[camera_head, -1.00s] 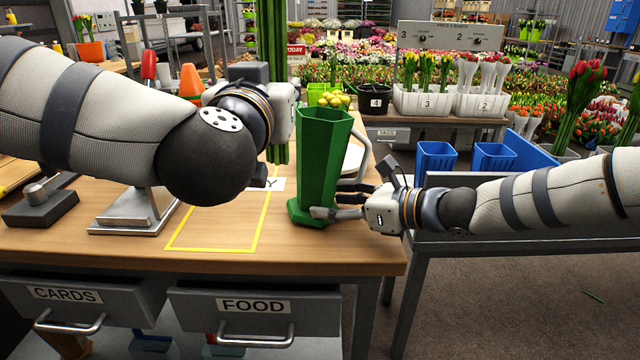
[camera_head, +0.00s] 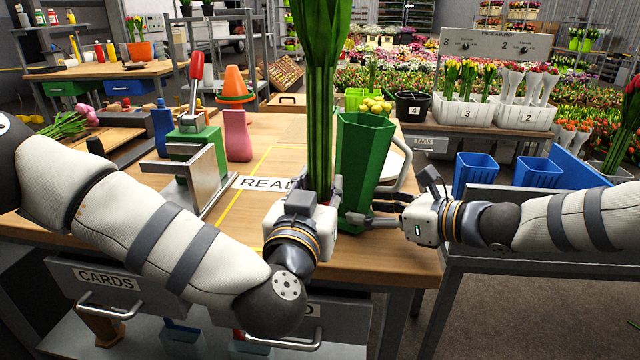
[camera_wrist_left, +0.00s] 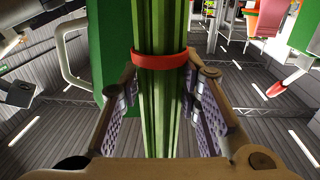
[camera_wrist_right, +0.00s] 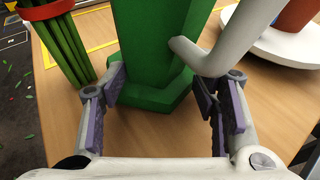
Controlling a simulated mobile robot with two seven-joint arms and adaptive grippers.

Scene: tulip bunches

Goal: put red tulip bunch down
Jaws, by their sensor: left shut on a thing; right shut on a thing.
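The tulip bunch (camera_head: 320,110) stands upright in my left gripper (camera_head: 328,200). Its green stems carry a red band (camera_wrist_left: 160,59) in the left wrist view; the flower heads are cut off at the top of the head view. The stems also show in the right wrist view (camera_wrist_right: 65,45), left of the green vase. My right gripper (camera_head: 366,212) is shut on the green vase (camera_head: 362,150) low on its body. The vase stands upright on the wooden table, close to the bunch's right.
A READY label (camera_head: 262,183) and yellow outline mark the table left of the bunch. A metal stand (camera_head: 205,170), a pink vase (camera_head: 237,135) and an orange cone (camera_head: 234,82) stand further left. Blue bins (camera_head: 474,173) stand right.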

